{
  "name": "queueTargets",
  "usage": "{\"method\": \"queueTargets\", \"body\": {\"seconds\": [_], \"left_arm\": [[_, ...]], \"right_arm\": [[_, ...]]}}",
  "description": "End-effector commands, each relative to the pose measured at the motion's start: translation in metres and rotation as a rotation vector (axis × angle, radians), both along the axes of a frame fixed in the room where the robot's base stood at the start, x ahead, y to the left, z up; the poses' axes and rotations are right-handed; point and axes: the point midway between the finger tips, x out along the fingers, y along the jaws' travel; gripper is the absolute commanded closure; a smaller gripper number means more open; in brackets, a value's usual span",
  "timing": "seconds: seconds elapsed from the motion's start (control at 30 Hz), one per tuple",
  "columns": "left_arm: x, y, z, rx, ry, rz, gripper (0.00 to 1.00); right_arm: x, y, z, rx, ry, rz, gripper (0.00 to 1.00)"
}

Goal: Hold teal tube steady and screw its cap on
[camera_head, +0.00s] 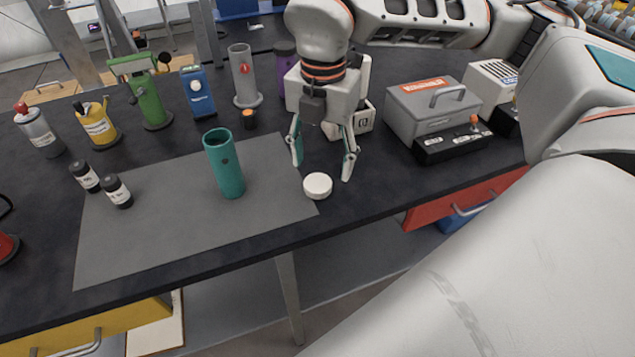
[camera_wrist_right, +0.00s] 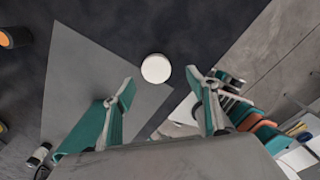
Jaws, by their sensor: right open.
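The teal tube (camera_head: 224,165) stands upright on the grey mat (camera_head: 150,230) with its top open. A round white cap (camera_head: 318,185) lies flat at the mat's right edge, to the right of the tube. My right gripper (camera_head: 322,172) is open above and just behind the cap, with its fingers pointing down. In the right wrist view the cap (camera_wrist_right: 156,69) shows beyond the gap between the open fingertips (camera_wrist_right: 165,82), and nothing is between them. The tube cannot be made out clearly in that view. My left gripper is not in view.
A green tool (camera_head: 150,100), a blue device (camera_head: 198,92) and a grey cylinder (camera_head: 244,78) stand behind. A grey toolbox (camera_head: 430,108) and a black box (camera_head: 452,144) are at right. The mat's front is clear.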

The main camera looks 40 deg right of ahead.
Motion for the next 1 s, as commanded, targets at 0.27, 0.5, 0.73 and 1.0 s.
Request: {"method": "queueTargets", "body": {"seconds": [0.27,0.5,0.73,1.0], "left_arm": [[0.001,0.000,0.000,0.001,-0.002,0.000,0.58],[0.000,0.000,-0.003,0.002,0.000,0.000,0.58],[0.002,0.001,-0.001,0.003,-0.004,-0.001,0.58],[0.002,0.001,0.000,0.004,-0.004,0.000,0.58]], "right_arm": [[0.002,0.002,-0.011,0.000,0.002,0.001,0.42],[0.006,0.005,-0.044,0.000,0.001,0.001,0.42],[0.006,0.005,-0.052,0.001,-0.001,0.000,0.42],[0.006,0.005,-0.051,0.001,-0.001,0.000,0.50]]}}
